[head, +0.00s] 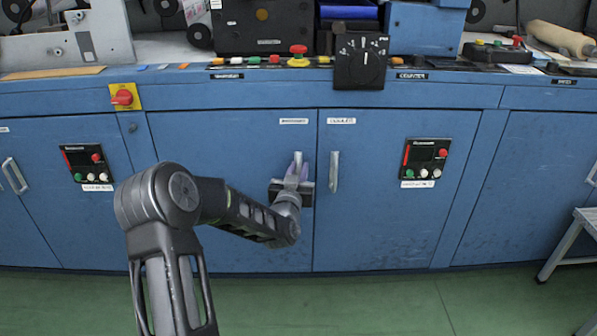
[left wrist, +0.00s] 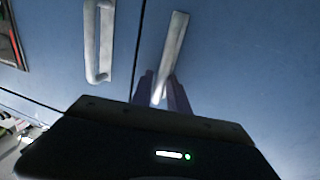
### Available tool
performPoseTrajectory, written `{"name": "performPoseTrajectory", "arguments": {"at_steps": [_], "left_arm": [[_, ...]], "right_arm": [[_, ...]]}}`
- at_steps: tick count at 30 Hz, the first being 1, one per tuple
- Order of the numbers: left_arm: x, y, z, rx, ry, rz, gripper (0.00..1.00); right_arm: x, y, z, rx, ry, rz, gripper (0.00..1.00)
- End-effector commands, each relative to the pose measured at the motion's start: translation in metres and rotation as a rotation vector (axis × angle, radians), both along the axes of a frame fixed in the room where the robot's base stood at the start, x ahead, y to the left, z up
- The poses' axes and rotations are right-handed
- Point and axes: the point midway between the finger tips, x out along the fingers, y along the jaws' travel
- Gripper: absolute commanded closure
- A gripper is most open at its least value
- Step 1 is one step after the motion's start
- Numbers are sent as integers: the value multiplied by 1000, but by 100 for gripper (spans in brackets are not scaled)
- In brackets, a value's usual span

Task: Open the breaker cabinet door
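The breaker cabinet door (head: 225,150) is the blue panel left of centre in the head view, under a small white label (head: 293,121) too small to read surely. It looks flush with its neighbours. My left gripper (head: 298,166) is at its right edge, fingers pointing at the door. In the left wrist view its two purple fingers (left wrist: 162,90) sit close together on both sides of the lower end of the silver door handle (left wrist: 172,45) and look closed on it. The gripper hides most of this handle in the head view. My right gripper is not in view.
The neighbouring door's handle (head: 334,172) stands just right of the gripper; it also shows in the left wrist view (left wrist: 98,42). A black control box (head: 359,62) overhangs the counter edge above. A grey step stool (head: 575,240) stands far right. The green floor (head: 350,300) in front is clear.

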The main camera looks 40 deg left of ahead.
Motion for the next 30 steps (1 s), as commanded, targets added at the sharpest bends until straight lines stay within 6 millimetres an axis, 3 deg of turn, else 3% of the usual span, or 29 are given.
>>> {"name": "performPoseTrajectory", "arguments": {"at_steps": [2, 10, 30], "left_arm": [[0, 0, 0, 0, 0, 0, 80], [0, 0, 0, 0, 0, 0, 100], [0, -1, 0, 0, -1, -1, 100]], "right_arm": [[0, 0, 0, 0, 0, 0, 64], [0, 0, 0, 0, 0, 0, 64], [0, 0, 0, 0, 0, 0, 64]]}}
